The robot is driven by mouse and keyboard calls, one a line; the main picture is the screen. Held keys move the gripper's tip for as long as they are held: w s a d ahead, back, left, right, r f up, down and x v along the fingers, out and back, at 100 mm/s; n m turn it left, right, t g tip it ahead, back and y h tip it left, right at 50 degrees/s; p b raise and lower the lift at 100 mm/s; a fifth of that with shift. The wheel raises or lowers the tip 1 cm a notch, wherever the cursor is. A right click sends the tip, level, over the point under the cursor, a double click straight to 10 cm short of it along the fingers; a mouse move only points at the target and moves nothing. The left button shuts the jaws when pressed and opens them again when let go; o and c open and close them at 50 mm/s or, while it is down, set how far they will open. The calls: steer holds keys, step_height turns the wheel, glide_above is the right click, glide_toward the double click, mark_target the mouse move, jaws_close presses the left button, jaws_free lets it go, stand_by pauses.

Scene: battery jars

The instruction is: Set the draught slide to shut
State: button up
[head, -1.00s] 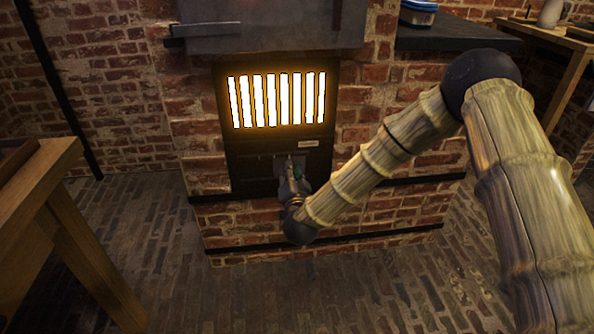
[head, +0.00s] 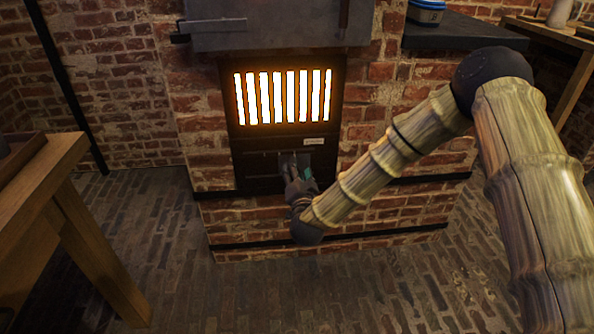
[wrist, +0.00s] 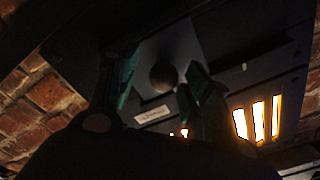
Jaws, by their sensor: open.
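The draught slide is a grey plate (wrist: 185,50) with a dark round knob (wrist: 163,77), low on the black stove front below the glowing grate. In the head view the plate (head: 290,162) is partly hidden by my gripper. My gripper (wrist: 155,85) is open, with its green-lined fingers on either side of the knob in the wrist view. I cannot tell whether either finger touches the knob. In the head view my gripper (head: 296,176) is at the slide, its fingertips hard to make out. A small pale label (head: 315,142) sits above the slide at right.
The glowing barred grate (head: 284,97) is just above the slide. Brick wall (head: 350,215) surrounds the stove front. A wooden table (head: 60,160) stands at left, and a dark counter (head: 460,38) with a blue-rimmed container (head: 427,12) is at right. The floor in front is clear.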

steer(key=s+d, duration=0.1)
steer(key=s, duration=0.9)
steer(key=shift+s+d, duration=0.3)
steer(key=shift+d, duration=0.1)
steer(key=s+d+f+n+g, duration=0.2)
steer(key=s+d+f+g, duration=0.2)
steer(key=s+f, duration=0.6)
steer(key=s+d+f+n+g, duration=0.3)
steer(key=s+d+f+g, duration=0.25)
steer(key=f, duration=0.75)
steer(key=s+d+f+n+g+h, duration=0.1)
steer(key=s+d+f+g, duration=0.3)
steer(key=s, duration=0.5)
steer(key=s+d+f+g+h, duration=0.1)
steer(key=s+d+f+g, duration=0.1)
steer(key=s+d, duration=0.55)
steer(key=s+d+f+n+g+h, duration=0.1)
steer(key=s+d+f+g, duration=0.25)
steer(key=s, duration=0.65)
step_height(320, 180, up, 38)
steer(key=t+p, duration=0.1)
steer(key=p, duration=3.6)
steer(key=shift+w+f, duration=0.2)
steer(key=shift+w, duration=0.1)
